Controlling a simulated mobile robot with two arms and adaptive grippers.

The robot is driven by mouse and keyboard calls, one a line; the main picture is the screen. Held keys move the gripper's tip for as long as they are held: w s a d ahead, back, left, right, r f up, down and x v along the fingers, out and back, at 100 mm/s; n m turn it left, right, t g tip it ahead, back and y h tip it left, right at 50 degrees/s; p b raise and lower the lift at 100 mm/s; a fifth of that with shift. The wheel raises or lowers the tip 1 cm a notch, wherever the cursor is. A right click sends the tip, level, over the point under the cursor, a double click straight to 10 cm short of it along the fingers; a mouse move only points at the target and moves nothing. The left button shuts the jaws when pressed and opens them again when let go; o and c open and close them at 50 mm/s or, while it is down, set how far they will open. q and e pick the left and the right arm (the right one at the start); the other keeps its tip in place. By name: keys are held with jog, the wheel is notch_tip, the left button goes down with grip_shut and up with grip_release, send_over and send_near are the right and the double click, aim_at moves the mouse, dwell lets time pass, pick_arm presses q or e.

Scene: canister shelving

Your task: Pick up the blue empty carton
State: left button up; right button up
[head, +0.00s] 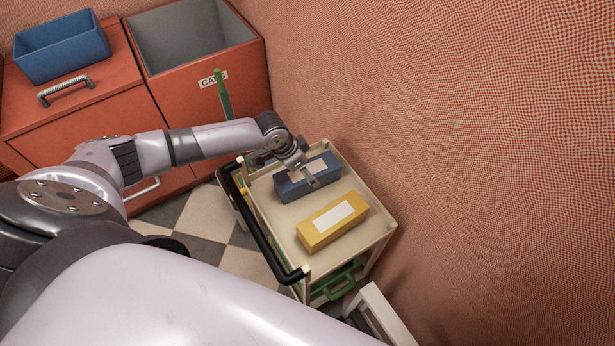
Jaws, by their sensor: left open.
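The blue carton (326,172) lies on the top tray of a cream cart, toward its back, with a pale label on top. My left gripper (303,172) is open over the carton's top, and its fingers hide part of the label. I cannot tell whether the fingers touch the carton. My right gripper is not in view.
A yellow carton (333,220) with a white label lies in front of the blue one on the cart (284,222). The cart has a black handle (262,232). A patterned wall stands close on the right. Red cabinets (75,112) with a blue bin (62,47) stand at left.

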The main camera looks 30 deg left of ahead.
pick_arm(q)
jog(key=shift+x, duration=0.9)
jog(key=c, duration=1.1)
jog(key=shift+c, duration=0.2)
jog(key=shift+r, duration=0.15)
